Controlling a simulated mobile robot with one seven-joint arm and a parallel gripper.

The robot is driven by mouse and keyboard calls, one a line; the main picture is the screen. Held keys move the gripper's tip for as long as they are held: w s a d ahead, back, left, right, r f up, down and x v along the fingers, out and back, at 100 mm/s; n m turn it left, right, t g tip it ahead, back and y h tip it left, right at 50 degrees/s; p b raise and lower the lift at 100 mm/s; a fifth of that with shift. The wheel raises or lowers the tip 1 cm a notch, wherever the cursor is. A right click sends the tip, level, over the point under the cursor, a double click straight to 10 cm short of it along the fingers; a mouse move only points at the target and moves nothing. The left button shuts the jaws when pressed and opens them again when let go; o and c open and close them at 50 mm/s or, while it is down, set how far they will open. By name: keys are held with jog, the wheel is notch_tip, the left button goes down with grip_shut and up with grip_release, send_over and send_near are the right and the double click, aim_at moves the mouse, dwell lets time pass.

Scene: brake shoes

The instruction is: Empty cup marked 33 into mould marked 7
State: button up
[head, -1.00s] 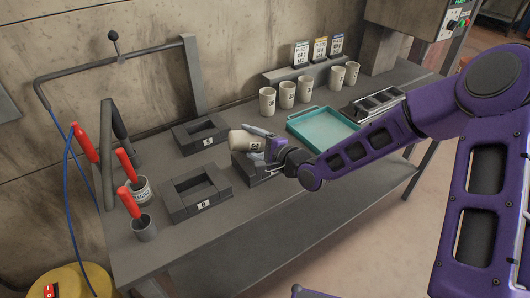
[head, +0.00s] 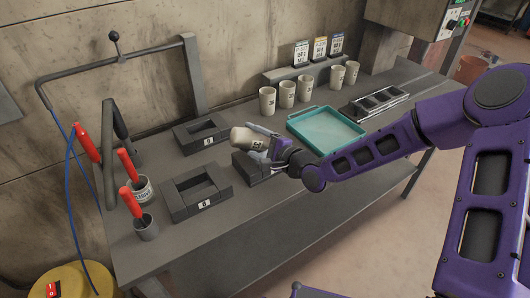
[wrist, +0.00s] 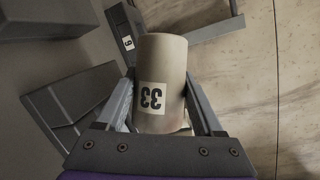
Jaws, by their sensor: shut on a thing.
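My gripper (head: 273,146) is shut on the cream cup marked 33 (head: 247,138), which lies steeply tipped over, close to horizontal, above the bench. The wrist view shows this cup (wrist: 160,75) between both fingers, its 33 upside down. Its inside and any contents are hidden. Beneath the cup and gripper is a dark grey block mould (head: 250,168), partly covered by them; its mark cannot be read, so I cannot tell if it is mould 7. I see no stream leaving the cup.
Two other moulds stand at the back left (head: 203,134) and front left (head: 196,189). Several upright cups (head: 267,100) line the back. A teal tray (head: 345,148) and a metal rack (head: 377,101) lie to the right. Red-handled tools (head: 129,165) stand in pots at the left.

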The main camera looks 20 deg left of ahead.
jog(key=shift+w+d+r+m+y, duration=0.15)
jog(key=shift+w+d+m+y, duration=0.15)
jog(key=shift+m, duration=0.25)
jog(key=shift+w+d+r+m+y, duration=0.1)
jog(key=shift+d+r+m+y, duration=0.05)
jog(key=shift+m+y, duration=0.35)
dwell(0.9)
jog(key=shift+s+a+r+n, duration=0.1)
jog(key=shift+s+a+n, duration=0.1)
jog(key=shift+n, duration=0.15)
jog(key=shift+s+a+f+n+h, duration=0.15)
jog(key=shift+a+f+n+h, duration=0.05)
jog(key=shift+n+h, duration=0.3)
jog(key=shift+s+a+f+n+h+b, duration=0.15)
jog(key=shift+a+f+n+h+b, duration=0.2)
jog(key=shift+n+h, duration=0.35)
jog(key=shift+f, duration=0.1)
